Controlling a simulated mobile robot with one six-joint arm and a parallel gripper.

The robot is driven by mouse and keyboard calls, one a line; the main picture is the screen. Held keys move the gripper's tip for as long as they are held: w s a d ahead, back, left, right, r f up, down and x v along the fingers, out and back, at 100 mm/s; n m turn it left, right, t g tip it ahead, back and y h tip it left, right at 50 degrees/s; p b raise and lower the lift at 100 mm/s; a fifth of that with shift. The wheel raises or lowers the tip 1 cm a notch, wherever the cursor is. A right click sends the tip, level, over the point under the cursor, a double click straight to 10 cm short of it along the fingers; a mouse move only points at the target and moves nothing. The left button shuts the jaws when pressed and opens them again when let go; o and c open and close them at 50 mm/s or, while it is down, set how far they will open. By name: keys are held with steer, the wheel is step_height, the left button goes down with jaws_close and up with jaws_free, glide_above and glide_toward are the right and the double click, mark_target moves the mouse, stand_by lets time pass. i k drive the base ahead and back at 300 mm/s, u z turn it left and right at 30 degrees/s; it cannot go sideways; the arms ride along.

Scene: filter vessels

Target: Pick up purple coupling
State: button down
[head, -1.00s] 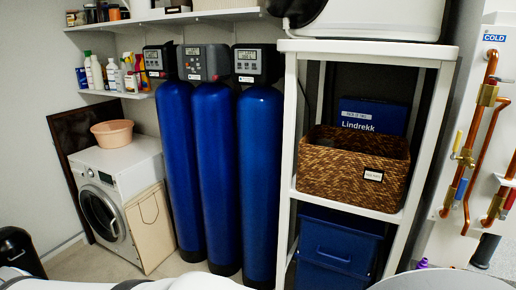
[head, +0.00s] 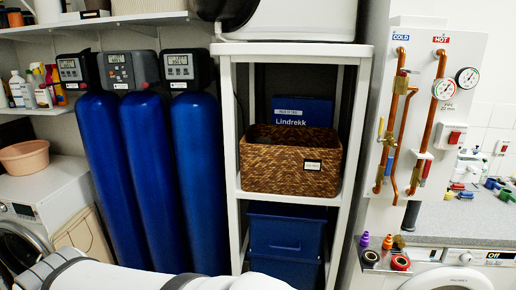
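A small purple piece (head: 364,240), which looks like the purple coupling, stands upright on a small ledge (head: 384,270) at the lower right of the head view. An orange piece (head: 387,242) stands just to its right. My gripper is not in view; only part of my white arm shows along the bottom edge, well left of the purple piece.
Red-ringed dark fittings (head: 400,262) lie on the ledge in front. A white shelf unit (head: 228,150) with a wicker basket (head: 291,160) stands left. Copper pipes (head: 397,110) rise above. A grey counter (head: 455,220) on the right holds several colored fittings.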

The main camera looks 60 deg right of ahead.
mark_target(364, 240)
steer(key=z, duration=2.5)
steer(key=i, duration=0.75)
steer(key=u, duration=0.1)
